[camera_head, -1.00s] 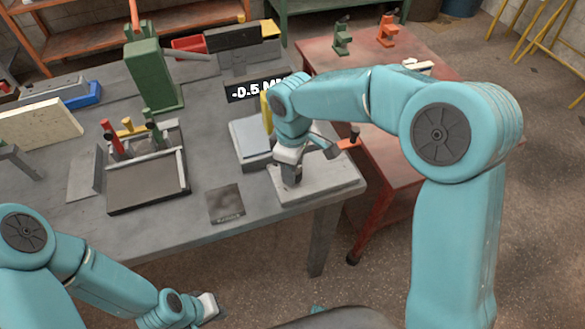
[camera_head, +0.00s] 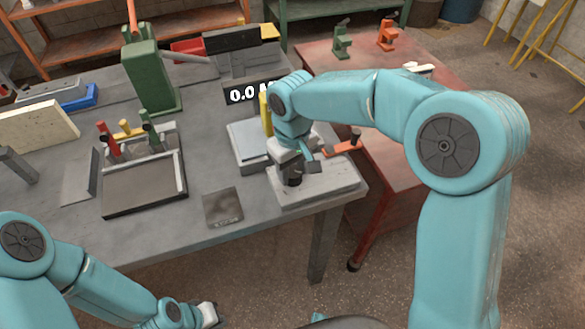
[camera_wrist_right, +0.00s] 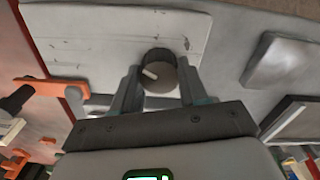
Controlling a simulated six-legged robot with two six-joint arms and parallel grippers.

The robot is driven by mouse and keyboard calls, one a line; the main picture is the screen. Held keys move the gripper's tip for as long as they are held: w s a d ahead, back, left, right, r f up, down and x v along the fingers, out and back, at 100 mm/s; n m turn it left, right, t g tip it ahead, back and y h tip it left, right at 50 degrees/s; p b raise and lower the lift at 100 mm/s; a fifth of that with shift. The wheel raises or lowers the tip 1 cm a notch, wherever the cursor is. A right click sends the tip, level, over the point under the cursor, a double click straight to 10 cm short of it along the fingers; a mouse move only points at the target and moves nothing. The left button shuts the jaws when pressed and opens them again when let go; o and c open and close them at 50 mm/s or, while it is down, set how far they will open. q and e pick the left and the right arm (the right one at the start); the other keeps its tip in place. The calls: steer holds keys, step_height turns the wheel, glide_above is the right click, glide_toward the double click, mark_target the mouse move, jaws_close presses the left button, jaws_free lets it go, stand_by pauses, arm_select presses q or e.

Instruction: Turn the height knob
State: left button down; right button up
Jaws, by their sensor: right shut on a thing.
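The height knob (camera_wrist_right: 162,72) is a dark round knob with a pale pointer mark, on a light grey base plate (camera_head: 335,184) at the bench's front right corner. My right gripper (camera_head: 300,166) reaches down over it. In the right wrist view the two fingers of this gripper (camera_wrist_right: 158,86) stand on either side of the knob, shut on it. In the head view the knob (camera_head: 292,181) shows dark below the wrist, partly covered. A black display (camera_head: 242,95) behind reads 0.0, its right end hidden by my arm. My left gripper (camera_head: 208,314) hangs low in front of the bench, its jaws unclear.
An orange-handled lever (camera_head: 342,148) sits right beside my right gripper. A grey block (camera_head: 245,145) and a dark square plate (camera_head: 223,207) lie to the left. A tray (camera_head: 143,190) and green press (camera_head: 150,75) stand further left. A red table (camera_head: 400,135) stands to the right.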

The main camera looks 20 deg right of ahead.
mark_target(293, 171)
steer(key=shift+w+r, duration=0.1)
steer(key=shift+r, duration=0.05)
steer(key=o, duration=1.1)
steer(key=shift+c, duration=0.2)
step_height(293, 171, up, 16)
steer(key=p, duration=0.1)
steer(key=shift+r, duration=0.15)
